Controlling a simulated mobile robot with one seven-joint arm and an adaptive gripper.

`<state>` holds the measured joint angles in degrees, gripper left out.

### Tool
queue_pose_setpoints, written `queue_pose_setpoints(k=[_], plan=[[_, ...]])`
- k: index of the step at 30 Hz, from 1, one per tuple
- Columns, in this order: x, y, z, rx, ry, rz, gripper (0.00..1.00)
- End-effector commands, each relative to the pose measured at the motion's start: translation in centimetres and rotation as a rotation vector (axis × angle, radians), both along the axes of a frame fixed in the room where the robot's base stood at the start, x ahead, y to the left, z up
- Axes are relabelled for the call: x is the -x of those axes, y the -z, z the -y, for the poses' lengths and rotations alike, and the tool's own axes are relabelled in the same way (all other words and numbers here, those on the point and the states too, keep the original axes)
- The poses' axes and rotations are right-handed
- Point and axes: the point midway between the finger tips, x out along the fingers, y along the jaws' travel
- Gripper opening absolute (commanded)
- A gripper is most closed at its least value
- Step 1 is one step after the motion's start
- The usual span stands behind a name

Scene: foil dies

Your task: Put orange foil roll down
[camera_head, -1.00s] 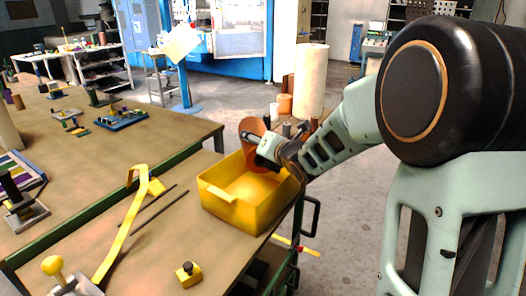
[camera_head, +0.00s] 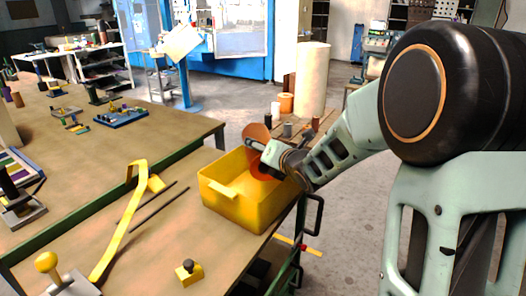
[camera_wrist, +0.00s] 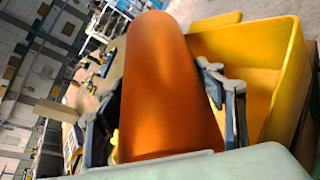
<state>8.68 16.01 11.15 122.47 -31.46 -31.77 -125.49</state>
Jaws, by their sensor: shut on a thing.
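The orange foil roll (camera_wrist: 168,90) fills the middle of the wrist view, between the two fingers of my gripper (camera_wrist: 165,115). My gripper is shut on it. In the head view the orange foil roll (camera_head: 257,133) shows at the back right corner of the yellow bin (camera_head: 245,208), partly hidden behind my gripper (camera_head: 262,155). The roll is tilted, and its lower part is down inside the bin's opening. I cannot tell whether it touches the bin floor or wall. The yellow bin also shows to the right of the roll in the wrist view (camera_wrist: 285,80).
The bin stands at the right edge of the workbench (camera_head: 160,240). A yellow strap (camera_head: 122,225) and thin dark rods lie to its left, and a small yellow block with a knob (camera_head: 188,272) is in front. A tall pale roll (camera_head: 312,80) stands behind.

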Motion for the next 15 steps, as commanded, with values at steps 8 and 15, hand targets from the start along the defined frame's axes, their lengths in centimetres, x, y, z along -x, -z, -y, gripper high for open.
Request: queue_pose_setpoints(k=[8, 15], plan=[[-0.09, 0.19, -0.07, 0.000, -0.001, 0.008, 0.14], [0.00, 0.41, -0.01, 0.000, -0.001, 0.002, 0.74]])
